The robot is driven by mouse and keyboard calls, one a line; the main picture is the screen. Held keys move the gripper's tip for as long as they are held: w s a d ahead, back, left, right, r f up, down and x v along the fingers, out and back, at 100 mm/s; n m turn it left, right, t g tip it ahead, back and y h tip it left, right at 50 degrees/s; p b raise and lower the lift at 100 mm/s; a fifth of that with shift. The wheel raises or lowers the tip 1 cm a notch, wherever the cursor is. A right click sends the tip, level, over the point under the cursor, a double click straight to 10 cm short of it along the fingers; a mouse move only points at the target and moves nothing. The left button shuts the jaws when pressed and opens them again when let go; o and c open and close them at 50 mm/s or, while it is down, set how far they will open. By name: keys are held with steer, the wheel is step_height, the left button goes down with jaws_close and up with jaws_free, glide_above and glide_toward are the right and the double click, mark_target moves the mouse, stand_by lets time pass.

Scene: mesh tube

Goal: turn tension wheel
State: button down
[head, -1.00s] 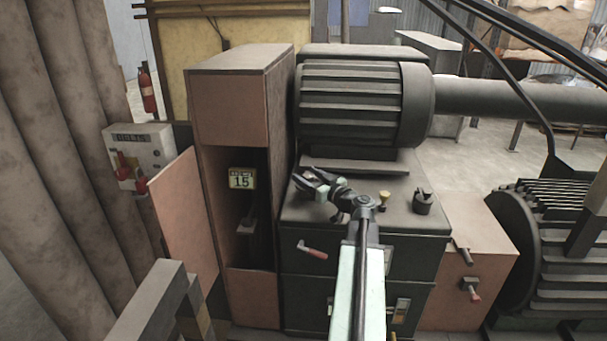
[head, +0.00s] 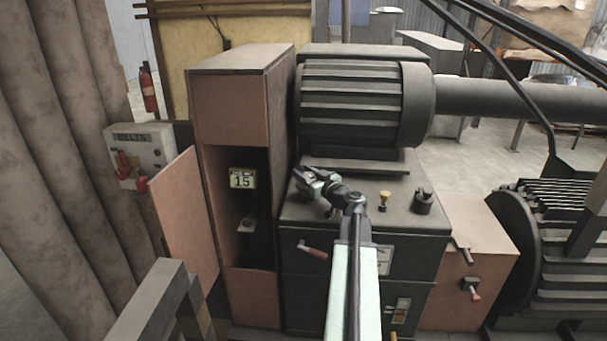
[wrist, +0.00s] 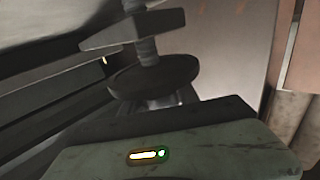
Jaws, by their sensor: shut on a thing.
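The tension wheel (wrist: 155,78) is a dark round disc on a threaded rod, in the upper middle of the wrist view. My gripper (head: 302,178) is over the left part of the dark machine's top in the head view, below the ribbed motor. It is shut on the wheel. In the wrist view my gripper's body fills the bottom and hides most of the fingers and their contact with the rim. In the head view my gripper covers the wheel.
A dark block (wrist: 130,30) sits on the rod above the wheel. The tall brown cabinet (head: 235,100) stands close to the left of my gripper, with a small display (head: 242,178) reading 15. A brass knob (head: 384,199) and a black knob (head: 423,202) stand to the right.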

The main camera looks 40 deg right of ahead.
mark_target(313, 174)
steer(key=shift+h, duration=0.3)
steer(key=m+h, duration=0.1)
steer(key=h, duration=0.1)
steer(key=m+g+h, duration=0.2)
steer(key=m+h, duration=0.1)
steer(key=shift+s+d+h, duration=0.1)
steer(key=shift+d+h, duration=0.2)
steer(key=shift+d, duration=0.05)
steer(key=m+g+h, duration=0.3)
steer(key=d+m+g+h, duration=0.1)
steer(key=h, duration=0.1)
steer(key=shift+s+m+g, duration=0.25)
steer(key=shift+m+g, duration=0.15)
steer(key=m+g+h, duration=0.2)
steer(key=g, duration=0.1)
steer(key=s+m+g+h, duration=0.1)
steer(key=m+g, duration=0.1)
steer(key=shift+d, duration=0.35)
steer(key=shift+s+d+m+g+h, duration=0.15)
steer(key=shift+m+g+h, duration=0.15)
steer(key=shift+m+g, duration=0.55)
steer(key=shift+s+a+m+g+h, duration=0.15)
steer(key=shift+m+g+h, duration=0.2)
steer(key=shift+g, duration=0.9)
steer(key=shift+s+d, duration=0.1)
steer(key=shift+s, duration=0.05)
steer(key=c, duration=0.9)
jaws_free()
